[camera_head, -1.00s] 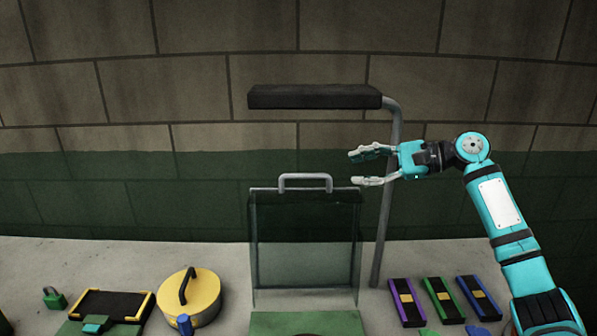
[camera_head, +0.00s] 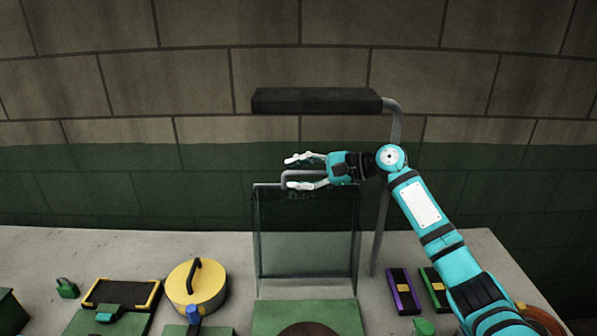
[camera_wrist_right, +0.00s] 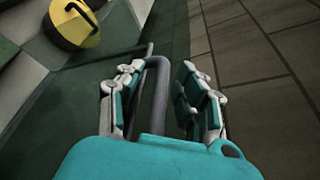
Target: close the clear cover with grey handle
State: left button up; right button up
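The clear cover (camera_head: 305,235) stands upright on the table in the head view, open above a green base plate (camera_head: 345,315). Its grey handle (camera_head: 287,177) is on the top edge, partly hidden by my right gripper (camera_head: 305,172). The right gripper is open, with one finger above the handle and one overlapping it in the picture. In the right wrist view, the grey handle (camera_wrist_right: 155,95) lies between the two spread fingers (camera_wrist_right: 160,95); I cannot tell whether they touch it. My left gripper is not in view.
A dark lamp bar (camera_head: 316,100) on a grey post stands behind and above the cover. A yellow round lid (camera_head: 190,292), a black-yellow tray (camera_head: 120,293) and a green padlock (camera_head: 67,288) are at left. Purple (camera_head: 403,292) and green boxes lie at right, near my arm.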

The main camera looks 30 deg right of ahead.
jog(key=shift+c, duration=0.2)
grip_shut()
jog(key=shift+a, duration=0.1)
